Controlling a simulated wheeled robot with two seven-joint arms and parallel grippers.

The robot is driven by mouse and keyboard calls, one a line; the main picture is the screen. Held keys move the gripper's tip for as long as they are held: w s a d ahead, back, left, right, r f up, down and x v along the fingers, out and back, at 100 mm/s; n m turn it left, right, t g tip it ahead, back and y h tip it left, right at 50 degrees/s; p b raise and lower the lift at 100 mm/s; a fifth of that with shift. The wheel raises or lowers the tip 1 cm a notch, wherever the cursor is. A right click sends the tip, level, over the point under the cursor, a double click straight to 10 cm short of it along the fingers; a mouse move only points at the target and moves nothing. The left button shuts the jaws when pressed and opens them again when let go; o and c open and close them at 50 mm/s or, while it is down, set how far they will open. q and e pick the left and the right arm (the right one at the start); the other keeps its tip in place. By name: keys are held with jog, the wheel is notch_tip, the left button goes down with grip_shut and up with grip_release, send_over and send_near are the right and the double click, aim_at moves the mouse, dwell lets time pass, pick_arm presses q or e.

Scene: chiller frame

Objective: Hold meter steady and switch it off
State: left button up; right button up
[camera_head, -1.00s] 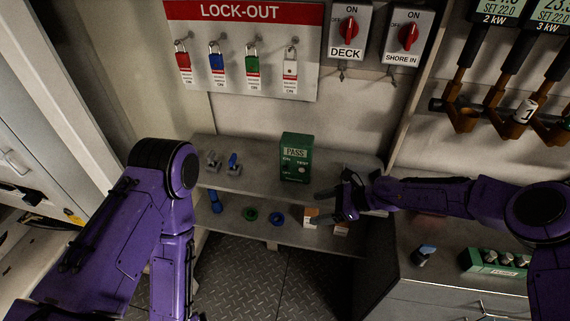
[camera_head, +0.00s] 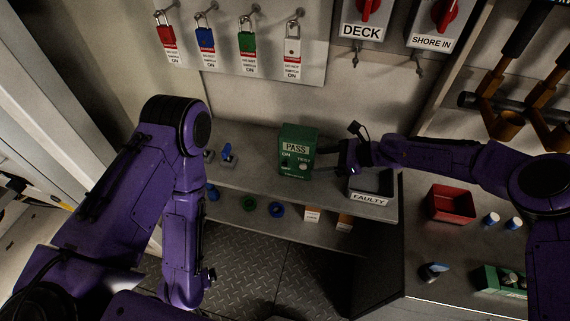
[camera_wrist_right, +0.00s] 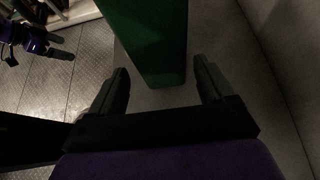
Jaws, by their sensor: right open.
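The meter is a green box (camera_head: 296,163) with a PASS display, upright on the upper shelf, with ON and TEST marks on its front. My right gripper (camera_head: 343,157) is at the meter's right side, its jaws facing it. In the right wrist view, the open fingers (camera_wrist_right: 162,88) are apart, and the green meter body (camera_wrist_right: 155,45) shows ahead between them; contact is not visible. My left arm hangs low at left in the head view, its gripper mostly hidden. The left gripper (camera_wrist_right: 66,47) shows small in the wrist view, its two dark fingers apart.
A FAULTY bin (camera_head: 370,190) stands on the shelf just below my right forearm. A red tray (camera_head: 452,204) sits on the counter at right. Coloured padlocks hang on the board (camera_head: 312,65) above.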

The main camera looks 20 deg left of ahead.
aim_at(300, 163)
jog(key=b+x, duration=0.1)
jog(key=x, duration=0.2)
jog(key=b+x, duration=0.2)
jog(key=x, duration=0.1)
jog(key=shift+w+f, duration=0.15)
jog(key=shift+f, duration=0.2)
jog(key=shift+a+b, duration=0.6)
jog(key=shift+a, duration=0.05)
